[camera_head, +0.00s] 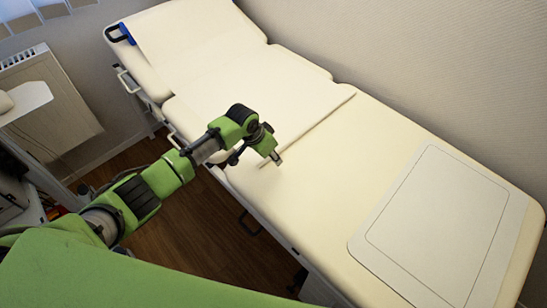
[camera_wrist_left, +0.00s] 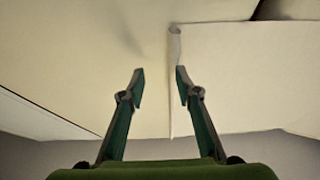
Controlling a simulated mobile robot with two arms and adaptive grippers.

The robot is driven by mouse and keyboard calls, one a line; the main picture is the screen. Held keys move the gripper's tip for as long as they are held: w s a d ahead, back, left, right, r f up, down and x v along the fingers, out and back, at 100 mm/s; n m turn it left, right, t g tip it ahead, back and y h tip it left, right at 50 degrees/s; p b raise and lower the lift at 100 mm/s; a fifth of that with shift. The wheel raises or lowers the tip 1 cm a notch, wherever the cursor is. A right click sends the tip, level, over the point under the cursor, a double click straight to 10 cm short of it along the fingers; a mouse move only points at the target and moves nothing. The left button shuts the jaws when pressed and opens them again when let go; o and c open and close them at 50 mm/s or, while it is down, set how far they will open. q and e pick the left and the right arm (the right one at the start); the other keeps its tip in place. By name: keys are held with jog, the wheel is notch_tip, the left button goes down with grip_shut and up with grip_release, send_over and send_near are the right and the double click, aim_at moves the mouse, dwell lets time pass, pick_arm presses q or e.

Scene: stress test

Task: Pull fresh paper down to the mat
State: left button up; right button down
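An examination couch has cream padding, and a sheet of pale paper (camera_head: 255,88) covers its upper part. The paper's free end is a thin rolled edge (camera_head: 318,123) running across the couch. In the left wrist view this edge (camera_wrist_left: 173,50) runs upright between the fingers, close to the right one. A light rectangular mat (camera_head: 440,225) with a dark outline lies on the couch's lower end. My left gripper (camera_head: 276,158) is just over the near end of the rolled edge. Its fingers (camera_wrist_left: 160,72) are apart, and contact with the paper cannot be told. My right gripper is not in view.
The bare couch (camera_head: 355,150) between paper edge and mat is clear. A blue-ended roll holder (camera_head: 127,34) is at the head end. A wall borders the far side. A radiator (camera_head: 45,95) and white furniture (camera_head: 22,102) stand at left.

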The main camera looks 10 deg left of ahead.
aim_at(274, 164)
pick_arm(q)
jog(key=shift+w+d+f, duration=0.15)
jog(key=shift+f, duration=0.4)
jog(key=shift+d+f, duration=0.1)
jog(key=shift+f, duration=0.35)
jog(key=shift+w+d+f, duration=0.1)
jog(key=shift+w+f, duration=0.1)
jog(key=shift+f, duration=0.25)
jog(key=shift+r, duration=0.15)
grip_shut()
jog(key=shift+r, duration=0.1)
